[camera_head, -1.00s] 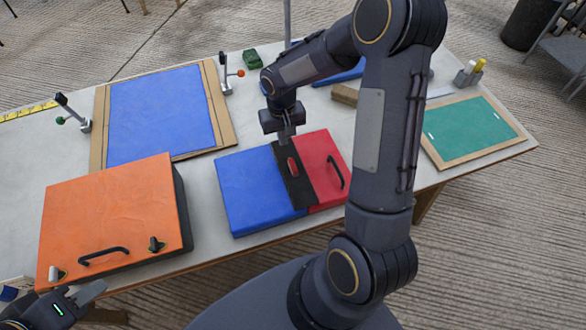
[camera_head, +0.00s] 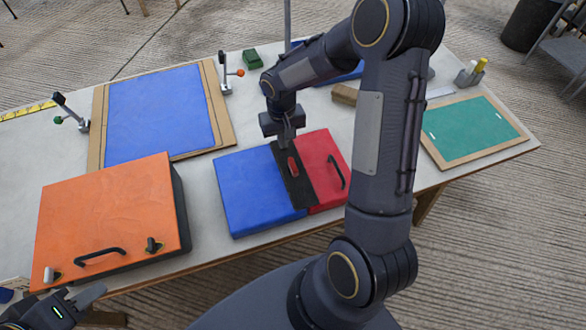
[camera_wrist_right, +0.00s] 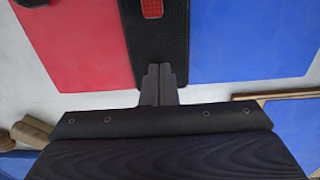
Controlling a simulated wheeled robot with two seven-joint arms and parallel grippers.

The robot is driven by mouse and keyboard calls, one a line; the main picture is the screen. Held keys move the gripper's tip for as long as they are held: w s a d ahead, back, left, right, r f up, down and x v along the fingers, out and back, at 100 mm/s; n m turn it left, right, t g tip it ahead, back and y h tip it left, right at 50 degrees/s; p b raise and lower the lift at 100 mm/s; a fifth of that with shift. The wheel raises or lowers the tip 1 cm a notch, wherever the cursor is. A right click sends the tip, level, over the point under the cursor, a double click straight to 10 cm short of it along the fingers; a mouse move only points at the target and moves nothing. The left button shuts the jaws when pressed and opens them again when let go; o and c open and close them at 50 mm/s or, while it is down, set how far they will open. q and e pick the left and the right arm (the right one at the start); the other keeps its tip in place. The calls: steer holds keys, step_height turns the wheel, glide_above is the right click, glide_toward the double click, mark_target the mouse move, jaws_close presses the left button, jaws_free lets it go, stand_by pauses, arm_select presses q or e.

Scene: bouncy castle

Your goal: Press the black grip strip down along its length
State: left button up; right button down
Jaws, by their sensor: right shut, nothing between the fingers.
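My right gripper (camera_head: 287,140) is shut and empty, pointing down at the strip's far end. In the right wrist view the closed fingertips (camera_wrist_right: 158,68) meet the end of the black strip (camera_wrist_right: 158,45); whether they touch it I cannot tell.
An orange case (camera_head: 110,215) with a black handle stands at the left. A blue sheet on a board (camera_head: 160,110) lies behind it, flanked by clamps (camera_head: 72,115). A green framed panel (camera_head: 470,132) is at the right. My right arm hides part of the table.

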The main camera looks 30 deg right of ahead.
steer(key=shift+r+p, duration=2)
steer(key=shift+r, duration=1)
steer(key=shift+s+r, duration=0.1)
steer(key=shift+r, duration=0.15)
steer(key=s+a+r+t+y, duration=0.2)
steer(key=s+r+t, duration=0.1)
steer(key=s+r, duration=0.8)
steer(key=s+a+r+n+t+y, duration=0.1)
steer(key=s+a+r, duration=0.3)
steer(key=s, duration=0.7)
steer(key=shift+a+r+t+y, duration=0.25)
steer(key=shift+a+t+y, duration=0.15)
steer(key=shift+a+t, duration=0.35)
